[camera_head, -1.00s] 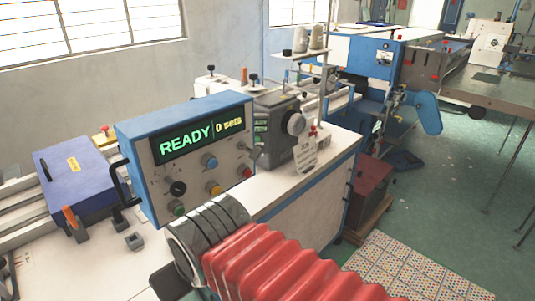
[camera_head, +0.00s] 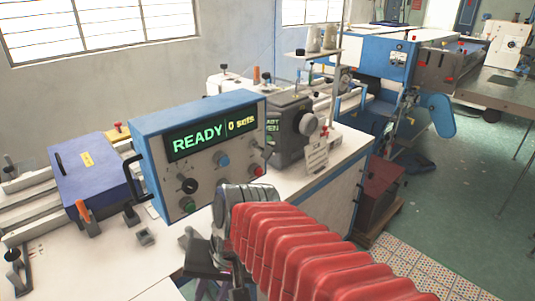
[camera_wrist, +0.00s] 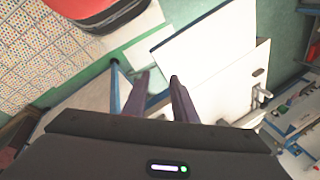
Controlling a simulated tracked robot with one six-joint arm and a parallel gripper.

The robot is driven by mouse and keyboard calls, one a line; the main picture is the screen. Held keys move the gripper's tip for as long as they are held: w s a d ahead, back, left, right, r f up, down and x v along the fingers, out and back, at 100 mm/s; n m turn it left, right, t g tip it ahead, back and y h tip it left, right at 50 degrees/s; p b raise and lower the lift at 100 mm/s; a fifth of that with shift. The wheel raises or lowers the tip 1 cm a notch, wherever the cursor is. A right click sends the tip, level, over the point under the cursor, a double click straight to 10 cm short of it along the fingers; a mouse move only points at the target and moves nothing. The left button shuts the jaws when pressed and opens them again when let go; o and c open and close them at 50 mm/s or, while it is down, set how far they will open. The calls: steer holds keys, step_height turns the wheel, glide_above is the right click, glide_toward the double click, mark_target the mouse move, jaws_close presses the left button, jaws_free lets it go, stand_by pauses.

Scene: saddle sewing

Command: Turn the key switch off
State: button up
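The blue control box (camera_head: 192,115) stands on the white machine top. Its lit display (camera_head: 211,134) reads READY and 0 sets. A black round switch (camera_head: 187,186) sits at the lower left of its front panel and may be the key switch; its key and setting are too small to tell. A blue knob (camera_head: 222,159), a green button (camera_head: 188,205) and a red button (camera_head: 257,170) share the panel. My gripper (camera_wrist: 156,84) points downward, with its two dark fingers apart and nothing between them. In the head view it is below the panel, away from the switches.
A purple-blue box (camera_head: 90,178) with a yellow label stands left of the control box. My red-sleeved arm covers part of the panel's lower right.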

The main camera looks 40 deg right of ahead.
steer(key=f+m+y, duration=0.1)
steer(key=m+y, duration=0.1)
steer(key=m, duration=0.2)
steer(key=m+t+h, duration=0.4)
steer(key=m+t, duration=1.1)
steer(key=m, duration=1.9)
glide_toward(267, 151)
steer(key=s, duration=0.4)
steer(key=shift+f, duration=0.3)
steer(key=shift+w+n, duration=0.1)
steer(key=shift+n, duration=0.2)
steer(key=shift+w+a, duration=0.1)
steer(key=shift+w, duration=6.7)
